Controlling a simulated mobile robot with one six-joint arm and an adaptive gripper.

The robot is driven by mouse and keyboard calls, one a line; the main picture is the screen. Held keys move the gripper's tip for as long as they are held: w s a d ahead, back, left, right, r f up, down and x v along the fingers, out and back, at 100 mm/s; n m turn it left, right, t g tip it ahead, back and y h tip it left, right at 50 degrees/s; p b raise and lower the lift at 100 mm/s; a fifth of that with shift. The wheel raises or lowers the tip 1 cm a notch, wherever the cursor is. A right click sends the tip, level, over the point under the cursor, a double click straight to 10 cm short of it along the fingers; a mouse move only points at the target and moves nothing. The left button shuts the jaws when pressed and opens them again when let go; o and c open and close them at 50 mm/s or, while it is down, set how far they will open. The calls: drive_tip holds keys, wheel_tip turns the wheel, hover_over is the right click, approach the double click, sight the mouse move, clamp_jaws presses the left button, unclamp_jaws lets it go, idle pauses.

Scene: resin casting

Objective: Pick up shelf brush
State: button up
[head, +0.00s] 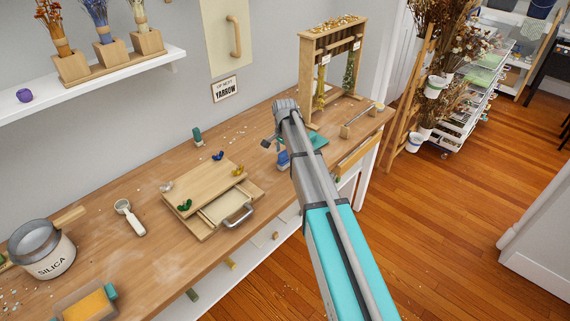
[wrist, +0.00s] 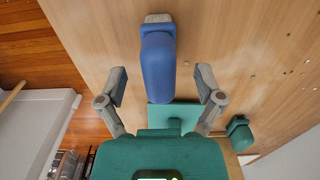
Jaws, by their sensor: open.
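The shelf brush appears to be the blue, rounded piece with a pale grey end (wrist: 158,68) in the wrist view. In the head view its blue part (head: 283,158) shows beside my arm on the workbench, partly hidden by it. My gripper (wrist: 161,84) is open, with one finger on either side of the blue piece and a gap on both sides. In the head view my gripper (head: 276,140) is largely hidden behind my own wrist.
On the workbench (head: 240,143) are a wooden press (head: 207,186) with a metal handle, a white scoop (head: 129,217) and a silica jar (head: 42,251). A wooden drying rack (head: 305,80) stands behind.

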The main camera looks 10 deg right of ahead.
drive_tip(key=shift+f+b, duration=0.55)
drive_tip(key=shift+f, duration=0.3)
clamp_jaws()
idle(0.3)
drive_tip(key=shift+r, duration=0.25)
wheel_tip(320, 180, up, 2)
drive_tip(key=p, duration=0.2)
drive_tip(key=shift+r+p, duration=0.1)
drive_tip(key=shift+p, duration=0.25)
drive_tip(key=s+r+p, duration=1)
drive_tip(key=s, duration=0.4)
drive_tip(key=shift+r, duration=0.2)
drive_tip(key=shift+d, duration=0.1)
